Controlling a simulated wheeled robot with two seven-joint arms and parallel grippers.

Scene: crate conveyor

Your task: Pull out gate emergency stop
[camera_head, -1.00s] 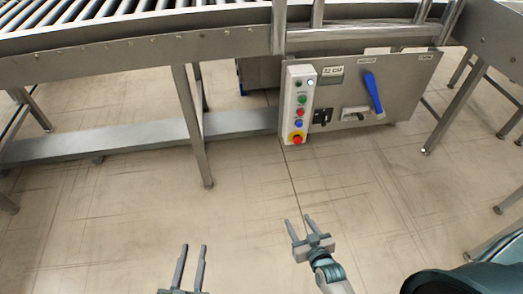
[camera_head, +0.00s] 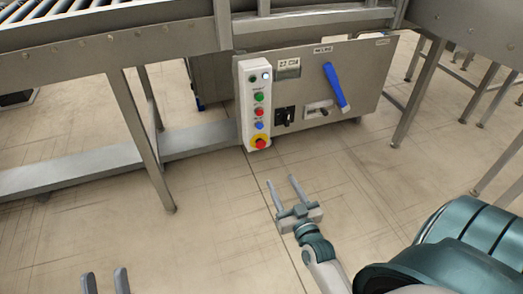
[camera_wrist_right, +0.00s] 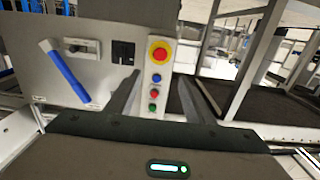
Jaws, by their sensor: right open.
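The gate emergency stop (camera_head: 260,143) is a red mushroom button on a yellow ring, at the bottom of a narrow white control box (camera_head: 244,101) in the head view. In the right wrist view the scene is upside down, and the emergency stop (camera_wrist_right: 160,53) sits at the top of the box. My right gripper (camera_head: 282,181) is open and empty, below and slightly right of the button in the head view and apart from it. In its wrist view the box shows between its fingers. My left gripper (camera_head: 105,274) is open at the bottom left edge, mostly cut off.
The box also carries green, red and blue buttons (camera_head: 259,111). Beside it, a grey panel (camera_head: 358,68) holds a blue lever (camera_head: 336,86), a black switch (camera_head: 285,116) and a small latch. A conveyor leg (camera_head: 140,140) stands left. The floor in front is clear.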

